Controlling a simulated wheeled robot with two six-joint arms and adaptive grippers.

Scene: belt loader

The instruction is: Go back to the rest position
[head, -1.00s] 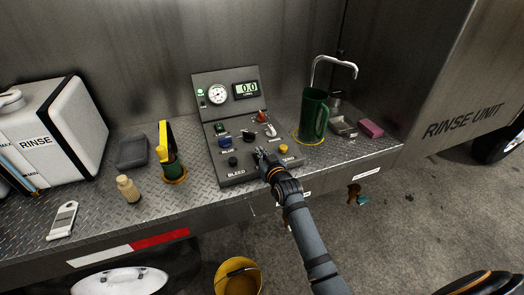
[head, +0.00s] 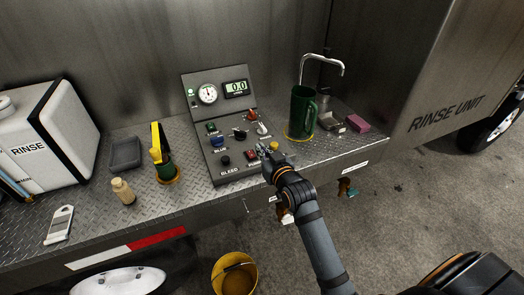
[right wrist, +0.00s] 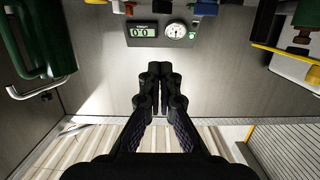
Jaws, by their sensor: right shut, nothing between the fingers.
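My right gripper (head: 265,152) is shut and empty. In the head view it is in front of the control panel (head: 221,172), over its lower right part, and hides some of it. I cannot tell from this view whether it touches the panel. In the right wrist view the shut fingers (right wrist: 160,88) point toward the panel's display (right wrist: 142,30) and gauge (right wrist: 176,29), with nothing between them. My left gripper is in neither view.
A green mug (head: 301,112) stands under the tap (head: 322,58), right of the panel. A yellow-handled tool (head: 157,145), a small bottle (head: 123,190) and a white RINSE container (head: 55,140) are to the left. A yellow bucket (head: 235,283) is on the floor below.

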